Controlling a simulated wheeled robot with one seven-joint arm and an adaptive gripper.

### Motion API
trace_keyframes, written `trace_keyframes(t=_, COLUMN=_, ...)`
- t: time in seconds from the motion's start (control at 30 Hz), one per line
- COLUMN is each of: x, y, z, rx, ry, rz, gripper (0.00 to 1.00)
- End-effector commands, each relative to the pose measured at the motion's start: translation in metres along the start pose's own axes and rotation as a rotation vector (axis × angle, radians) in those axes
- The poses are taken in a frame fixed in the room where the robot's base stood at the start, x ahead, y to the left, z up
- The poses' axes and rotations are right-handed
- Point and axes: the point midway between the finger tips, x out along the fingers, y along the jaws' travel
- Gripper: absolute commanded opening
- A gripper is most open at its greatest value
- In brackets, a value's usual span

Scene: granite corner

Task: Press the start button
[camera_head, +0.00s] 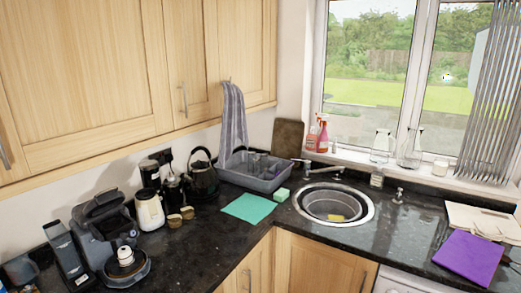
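A dark grey and black coffee machine (103,220) stands on the counter at the lower left. A small white cup-like object (125,257) sits on its round front base. A slim upright dark device (66,252) with a pale panel stands just left of it. I cannot make out a start button on either one at this size. A white appliance front (400,284) shows only its top edge under the counter at the bottom right, and no button can be told there. My gripper is not in view.
A kettle (201,176), a cream canister (149,209) and jars crowd the back left wall. A grey dish rack (255,170), a green cloth (249,208) and a round sink (334,204) are mid-counter. A purple cloth (469,256) lies right. Dark counter (197,250) is clear at front.

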Motion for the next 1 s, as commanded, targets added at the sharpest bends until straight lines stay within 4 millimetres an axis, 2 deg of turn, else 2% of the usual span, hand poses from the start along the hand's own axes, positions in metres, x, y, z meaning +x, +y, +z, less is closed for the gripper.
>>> trace_keyframes(t=0.6, x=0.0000, y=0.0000, z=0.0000, rx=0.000, ry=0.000, rz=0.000, gripper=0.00)
trace_keyframes(t=1.0, x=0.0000, y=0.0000, z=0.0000, rx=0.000, ry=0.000, rz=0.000, gripper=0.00)
